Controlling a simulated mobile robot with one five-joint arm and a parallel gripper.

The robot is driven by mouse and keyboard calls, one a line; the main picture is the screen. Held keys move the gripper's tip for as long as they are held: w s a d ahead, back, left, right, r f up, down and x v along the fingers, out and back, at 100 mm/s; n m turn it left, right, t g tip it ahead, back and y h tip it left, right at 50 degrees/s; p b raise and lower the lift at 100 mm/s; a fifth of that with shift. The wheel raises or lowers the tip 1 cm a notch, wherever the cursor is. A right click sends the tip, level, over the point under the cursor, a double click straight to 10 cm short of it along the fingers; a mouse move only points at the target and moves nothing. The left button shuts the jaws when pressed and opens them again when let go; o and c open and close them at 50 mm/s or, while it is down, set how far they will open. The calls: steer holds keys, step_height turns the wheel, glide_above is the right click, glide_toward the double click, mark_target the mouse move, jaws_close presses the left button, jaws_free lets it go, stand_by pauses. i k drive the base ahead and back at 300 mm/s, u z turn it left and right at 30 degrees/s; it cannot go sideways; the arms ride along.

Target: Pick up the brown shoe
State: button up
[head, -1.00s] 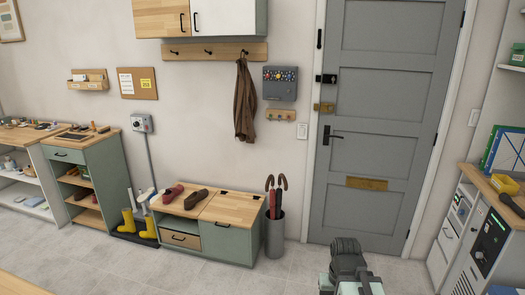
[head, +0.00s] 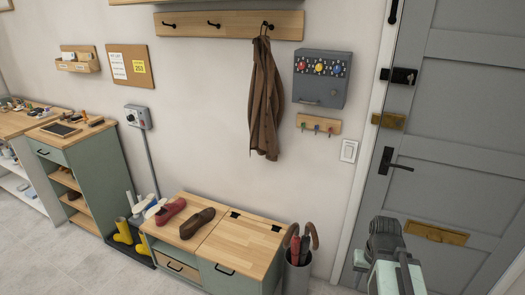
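The brown shoe (head: 197,223) lies on the wooden top of a low bench cabinet (head: 243,247), right of a dark red shoe (head: 170,211). Nothing covers it. Part of my own arm shows at the lower right in the head view, in front of the door. My gripper's fingertips cannot be made out there, so its opening is unclear. The arm is well to the right of the shoe and apart from it.
An umbrella stand (head: 298,270) with umbrellas stands at the bench's right end. Yellow boots (head: 123,232) stand at its left. A brown coat (head: 265,100) hangs above. A taller green cabinet (head: 98,162) is at left. Floor (head: 60,262) is clear at the lower left.

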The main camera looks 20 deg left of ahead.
mark_target(188, 230)
steer(key=i, duration=1.7)
steer(key=u, duration=3.9)
steer(key=i, duration=1)
steer(key=z, duration=0.1)
